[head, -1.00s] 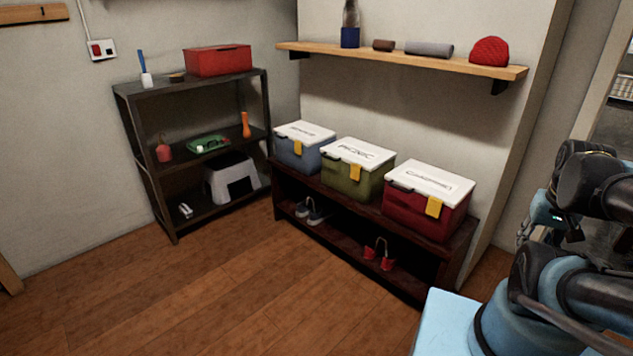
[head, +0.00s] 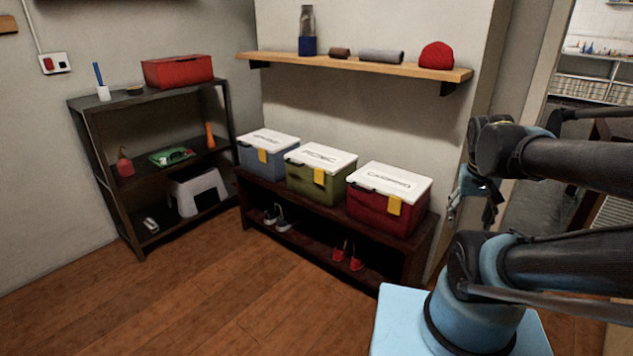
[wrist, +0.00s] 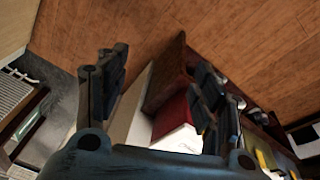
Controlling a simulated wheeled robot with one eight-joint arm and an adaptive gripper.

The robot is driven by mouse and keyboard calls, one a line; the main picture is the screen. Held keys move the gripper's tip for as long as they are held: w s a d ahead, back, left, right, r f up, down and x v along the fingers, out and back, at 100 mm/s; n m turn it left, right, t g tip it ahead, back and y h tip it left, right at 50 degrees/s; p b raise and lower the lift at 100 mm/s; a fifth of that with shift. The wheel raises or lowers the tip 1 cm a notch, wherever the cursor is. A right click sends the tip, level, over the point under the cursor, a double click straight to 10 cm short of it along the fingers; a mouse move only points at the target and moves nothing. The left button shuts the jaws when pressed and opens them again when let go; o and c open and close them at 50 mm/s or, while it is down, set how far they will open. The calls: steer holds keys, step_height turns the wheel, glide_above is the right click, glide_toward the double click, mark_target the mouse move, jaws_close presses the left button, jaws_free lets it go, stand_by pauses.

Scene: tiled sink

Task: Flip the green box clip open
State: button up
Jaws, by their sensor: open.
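The green box (head: 312,187) with a white lid stands in the middle of a row of three boxes on the dark low bench. Its yellow clip (head: 319,176) hangs on the front, over the upper edge of the green body; whether it is fastened is too small to tell. My gripper (wrist: 165,95) is open and empty in the wrist view, its fingers well apart. The red box (wrist: 172,118) shows between and beyond the fingers. In the head view my arm is at the right, apart from the boxes.
A blue box (head: 266,158) stands left of the green one and a red box (head: 380,209) right of it. The dark bench (head: 398,262) holds shoes below. A wooden shelf (head: 350,65) hangs above the boxes. A dark rack stands at the left. The wooden floor in front is clear.

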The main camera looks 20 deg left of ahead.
steer(key=w+a+r+h, duration=0.15)
steer(key=w+r, duration=0.25)
steer(key=w, duration=0.6)
steer(key=w+a+r+m+t+h, duration=0.1)
steer(key=w+a+t+h, duration=0.1)
steer(key=w+a, duration=0.5)
steer(key=w+a+r+t+h, duration=0.15)
steer(key=w+a, duration=0.25)
steer(key=w, duration=0.5)
steer(key=w+a+f+m+t+h, duration=0.15)
steer(key=a+f, duration=0.25)
steer(key=a, duration=0.6)
steer(key=w+a+f+t, duration=0.2)
steer(key=w+a+f, duration=0.1)
steer(key=a, duration=0.7)
steer(key=w+a+f+t, duration=0.2)
steer(key=w+a+f, duration=0.15)
steer(key=a, duration=0.65)
steer(key=s+a+f+t, duration=0.3)
steer(key=s+a+f, duration=0.25)
steer(key=a, duration=0.45)
steer(key=m+t, duration=0.2)
glide_toward(319, 176)
steer(key=shift+y, duration=0.35)
steer(key=x, duration=0.7)
steer(key=shift+w+d, duration=0.1)
steer(key=shift+d, duration=0.1)
